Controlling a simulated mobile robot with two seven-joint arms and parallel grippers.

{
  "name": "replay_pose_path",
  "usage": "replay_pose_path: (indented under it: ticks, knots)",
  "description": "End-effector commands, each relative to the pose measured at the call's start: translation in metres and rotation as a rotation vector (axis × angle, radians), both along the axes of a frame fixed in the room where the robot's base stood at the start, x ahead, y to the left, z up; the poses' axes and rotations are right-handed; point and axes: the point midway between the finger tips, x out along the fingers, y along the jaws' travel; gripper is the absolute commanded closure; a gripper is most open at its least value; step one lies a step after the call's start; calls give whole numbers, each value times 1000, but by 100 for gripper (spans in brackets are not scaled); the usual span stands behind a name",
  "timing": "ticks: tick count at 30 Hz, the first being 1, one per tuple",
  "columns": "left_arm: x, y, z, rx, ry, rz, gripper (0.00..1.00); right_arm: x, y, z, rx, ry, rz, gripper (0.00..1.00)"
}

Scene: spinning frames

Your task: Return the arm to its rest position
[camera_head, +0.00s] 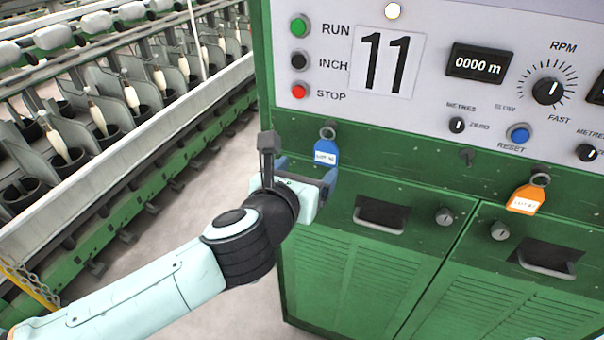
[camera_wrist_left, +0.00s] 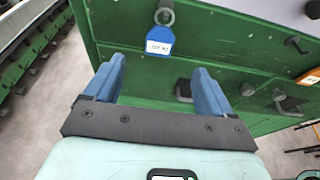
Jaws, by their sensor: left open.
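My left arm comes in from the lower left in the head view. Its left gripper (camera_head: 326,176) is in front of the green cabinet (camera_head: 350,270), just below a blue tag (camera_head: 326,152) that hangs on a peg. In the left wrist view the two blue fingers of the left gripper (camera_wrist_left: 160,68) are apart with nothing between them. The blue tag (camera_wrist_left: 160,41) hangs beyond the fingertips there, apart from them. My right gripper is in neither view.
The control panel (camera_head: 440,75) has buttons, dials and a number 11 plate. An orange tag (camera_head: 526,198) hangs at the right, and a bare peg (camera_head: 466,157) sits between the tags. The spinning frame (camera_head: 100,120) runs along the left, with open floor (camera_head: 190,210) between.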

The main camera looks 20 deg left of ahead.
Motion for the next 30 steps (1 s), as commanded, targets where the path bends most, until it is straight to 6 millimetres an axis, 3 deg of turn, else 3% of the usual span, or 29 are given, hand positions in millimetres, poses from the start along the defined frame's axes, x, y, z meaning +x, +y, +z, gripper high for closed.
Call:
replay_pose_path:
  ticks: [4,9,11,14,18,22,26,30]
  knots:
    - [-11,0,3,0,0,-1,16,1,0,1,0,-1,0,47]
    - [-11,0,-1,16,7,-3,16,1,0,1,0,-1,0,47]
    - [-4,1,-11,58,23,-8,16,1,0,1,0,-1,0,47]
    - [15,4,-48,206,76,-36,16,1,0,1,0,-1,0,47]
    - [47,12,-133,531,192,-146,16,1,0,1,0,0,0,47]
    - [61,20,-222,832,305,-319,16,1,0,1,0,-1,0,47]
    - [56,26,-310,1087,398,-546,16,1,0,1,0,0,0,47]
    - [30,30,-403,1305,460,-847,16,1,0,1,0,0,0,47]
